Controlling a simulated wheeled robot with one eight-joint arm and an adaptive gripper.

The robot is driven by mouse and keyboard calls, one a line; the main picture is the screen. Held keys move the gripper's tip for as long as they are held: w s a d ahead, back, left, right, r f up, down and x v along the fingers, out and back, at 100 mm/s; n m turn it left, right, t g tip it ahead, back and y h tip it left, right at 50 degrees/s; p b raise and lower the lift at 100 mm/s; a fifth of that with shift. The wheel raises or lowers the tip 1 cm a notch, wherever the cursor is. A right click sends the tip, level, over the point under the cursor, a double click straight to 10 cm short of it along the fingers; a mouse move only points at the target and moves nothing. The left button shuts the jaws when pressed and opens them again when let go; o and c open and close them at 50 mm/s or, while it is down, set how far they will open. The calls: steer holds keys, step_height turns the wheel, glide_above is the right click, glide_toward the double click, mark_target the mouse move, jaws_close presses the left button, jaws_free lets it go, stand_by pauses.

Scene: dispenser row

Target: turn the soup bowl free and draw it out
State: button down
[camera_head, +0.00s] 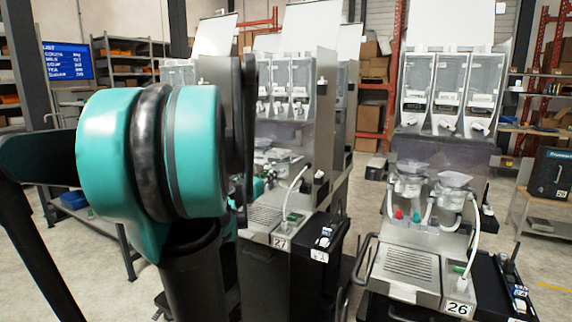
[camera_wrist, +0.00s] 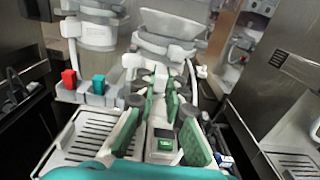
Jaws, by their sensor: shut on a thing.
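The soup bowl (camera_wrist: 172,45) is taken to be the pale, clear-walled bowl under a wide hopper at the top middle of the wrist view; I read no label on it. My gripper (camera_wrist: 162,80) reaches up from the bottom of that view, with green-padded fingers on both sides. Its fingertips are closed at the lower front of this bowl, on its pale spout part. The exact contact is hidden by the fingers. In the head view my teal and black arm covers much of the left side.
A second bowl (camera_wrist: 98,32) stands to the left, above a red tap (camera_wrist: 69,78) and a teal tap (camera_wrist: 98,84). A slotted drip tray (camera_wrist: 85,140) lies below. Another dispenser (camera_head: 412,265), numbered 26, stands at right in the head view.

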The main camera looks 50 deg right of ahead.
steer(key=shift+s+a, duration=0.1)
steer(key=shift+a, duration=0.3)
steer(key=v, duration=0.8)
steer(key=shift+a, duration=0.3)
stand_by(1.2)
steer(key=shift+s, duration=0.1)
